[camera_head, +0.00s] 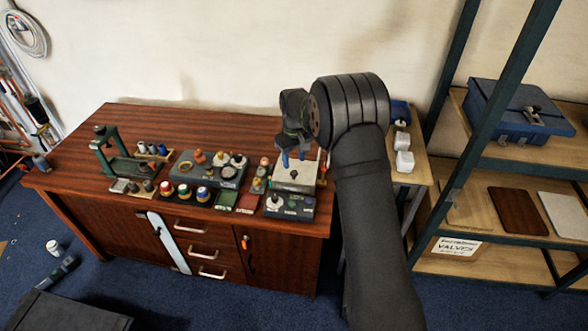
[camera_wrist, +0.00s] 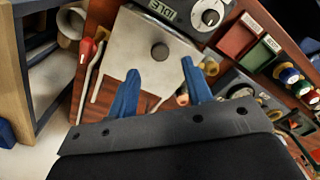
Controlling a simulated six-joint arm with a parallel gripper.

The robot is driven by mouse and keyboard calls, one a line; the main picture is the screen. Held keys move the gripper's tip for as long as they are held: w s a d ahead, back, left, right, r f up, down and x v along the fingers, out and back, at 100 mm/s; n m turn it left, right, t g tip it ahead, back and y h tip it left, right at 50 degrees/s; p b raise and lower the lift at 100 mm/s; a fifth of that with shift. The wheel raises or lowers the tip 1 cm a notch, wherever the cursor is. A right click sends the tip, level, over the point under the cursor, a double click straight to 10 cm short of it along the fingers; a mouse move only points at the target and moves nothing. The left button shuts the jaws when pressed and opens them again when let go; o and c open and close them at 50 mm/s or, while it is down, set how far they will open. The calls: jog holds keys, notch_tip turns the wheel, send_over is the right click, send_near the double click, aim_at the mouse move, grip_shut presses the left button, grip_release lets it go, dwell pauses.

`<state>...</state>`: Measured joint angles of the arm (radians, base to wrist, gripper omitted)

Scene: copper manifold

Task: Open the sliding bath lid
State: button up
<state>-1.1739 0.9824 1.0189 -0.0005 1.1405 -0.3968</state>
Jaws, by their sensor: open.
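The bath lid is a flat, pale grey metal plate with a small dark round knob (camera_wrist: 159,51) near its middle. In the wrist view, the plate (camera_wrist: 128,45) fills the upper centre, and no opening into the bath shows. In the head view, the lid (camera_head: 308,179) lies at the right end of the bench, above a control box (camera_head: 288,208) with dials. My gripper (camera_head: 294,158) points down over the lid. In the wrist view, my gripper (camera_wrist: 160,68) has its two blue fingers spread apart and empty, on either side of the knob's line. Fingertip height above the knob is unclear.
A red-handled tool (camera_wrist: 86,50) lies beside the lid. Red (camera_head: 228,197) and green (camera_head: 248,201) trays and several coloured spools (camera_head: 184,191) stand left of the bath on the wooden bench (camera_head: 140,120). A shelf rack (camera_head: 500,160) stands to the right.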

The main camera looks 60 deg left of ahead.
aim_at(294, 172)
notch_tip(294, 172, down, 5)
jog(key=shift+f, duration=0.1)
dwell(0.3)
grip_shut()
